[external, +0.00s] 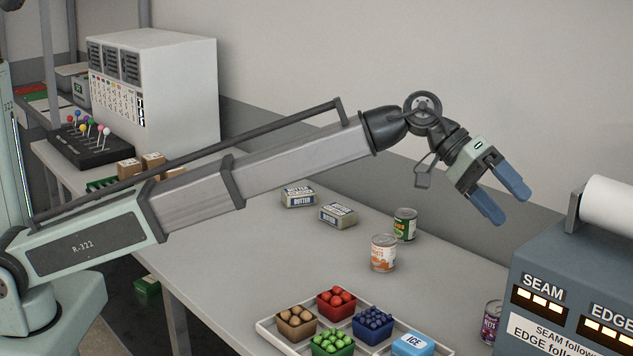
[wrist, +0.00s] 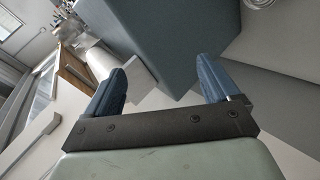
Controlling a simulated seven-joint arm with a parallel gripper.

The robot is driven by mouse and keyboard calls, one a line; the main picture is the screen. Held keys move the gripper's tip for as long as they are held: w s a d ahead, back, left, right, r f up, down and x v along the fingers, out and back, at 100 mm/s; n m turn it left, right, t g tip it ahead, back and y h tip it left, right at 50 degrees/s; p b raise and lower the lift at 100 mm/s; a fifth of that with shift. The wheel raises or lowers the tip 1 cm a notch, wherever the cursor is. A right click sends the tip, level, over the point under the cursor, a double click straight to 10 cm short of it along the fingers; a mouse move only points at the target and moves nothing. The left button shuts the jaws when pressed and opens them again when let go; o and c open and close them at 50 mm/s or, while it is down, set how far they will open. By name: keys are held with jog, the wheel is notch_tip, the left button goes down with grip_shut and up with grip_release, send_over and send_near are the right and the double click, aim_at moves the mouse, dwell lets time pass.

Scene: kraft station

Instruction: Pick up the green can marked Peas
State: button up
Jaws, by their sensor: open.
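A green can (external: 405,225) with a yellowish patch on its label stands upright on the table in the external view; its lettering is too small to read. It stands just behind and to the right of an orange and white can (external: 383,253). My gripper (external: 507,205) is open and empty, raised well above the table and to the right of the green can. In the wrist view the blue fingers of my gripper (wrist: 163,82) are spread apart with nothing between them. Neither of these two cans shows clearly in the wrist view.
Two butter packs (external: 298,196) lie behind the cans. A white tray (external: 270,331) with baskets of coloured produce and a blue ice pack is at the front. A purple can (external: 491,322) stands beside the blue-grey SEAM/EDGE machine (external: 560,262) at right. The table around the cans is mostly clear.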

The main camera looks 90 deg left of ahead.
jog(key=s+a+f+n+g+y, duration=0.2)
jog(key=a+f+n, duration=0.2)
jog(key=a, duration=0.8)
jog(key=s+a+f+n+g+y, duration=0.2)
jog(key=a+f+n+g, duration=0.15)
jog(key=a, duration=0.95)
jog(key=n+g+y, duration=0.2)
jog(key=n+g, duration=0.2)
jog(key=n, duration=0.2)
send_near(405, 225)
notch_tip(405, 225, up, 3)
jog(key=a, duration=0.3)
jog(key=f, duration=1.4)
jog(key=shift+d+f, duration=0.1)
jog(key=shift+d, duration=0.15)
jog(key=shift+c, duration=0.2)
jog(key=c, duration=1.2)
